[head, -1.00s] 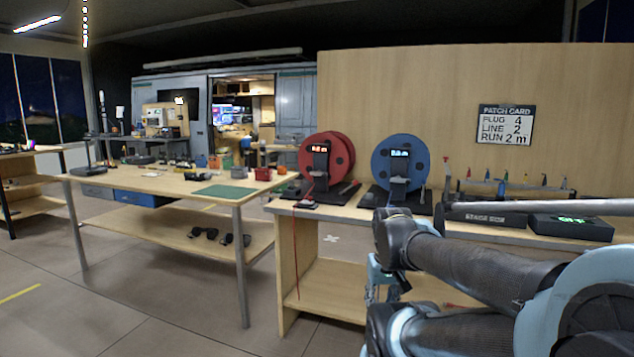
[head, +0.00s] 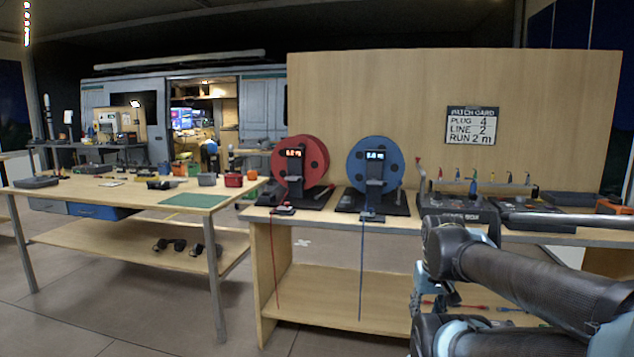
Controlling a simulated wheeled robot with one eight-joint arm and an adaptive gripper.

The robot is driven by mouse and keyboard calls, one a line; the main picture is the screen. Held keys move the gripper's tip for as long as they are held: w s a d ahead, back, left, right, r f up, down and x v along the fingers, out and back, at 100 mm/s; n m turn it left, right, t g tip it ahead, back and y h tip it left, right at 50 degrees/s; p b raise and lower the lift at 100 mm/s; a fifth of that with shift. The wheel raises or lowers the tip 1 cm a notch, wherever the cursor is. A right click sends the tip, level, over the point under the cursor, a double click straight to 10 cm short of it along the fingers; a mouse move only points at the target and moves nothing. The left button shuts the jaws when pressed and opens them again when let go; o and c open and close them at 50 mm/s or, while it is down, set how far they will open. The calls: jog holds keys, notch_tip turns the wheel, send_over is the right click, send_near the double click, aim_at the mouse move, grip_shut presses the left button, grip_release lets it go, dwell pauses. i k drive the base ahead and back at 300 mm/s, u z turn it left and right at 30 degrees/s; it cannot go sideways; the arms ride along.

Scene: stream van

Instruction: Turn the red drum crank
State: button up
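The red drum (head: 312,157) stands upright on a dark base at the left end of the wooden bench. A black post with a small lit display (head: 294,153) is in front of it; I cannot read the figures surely. Its crank (head: 323,191) appears as a small dark piece low on the drum's right side, and its details are too small to tell. A red line (head: 274,265) hangs from the front of the base over the bench edge. My arm fills the lower right, well away from the drum. My gripper cannot be made out.
A blue drum (head: 362,160) with a hanging blue line (head: 361,270) stands right of the red one. A dark stage box (head: 458,216) is farther right. A work table (head: 120,192) with a green mat (head: 194,200) stands left. Open floor lies in front.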

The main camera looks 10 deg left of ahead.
aim_at(295, 178)
jog(key=z, duration=0.1)
jog(key=i, duration=1)
jog(key=u, duration=0.05)
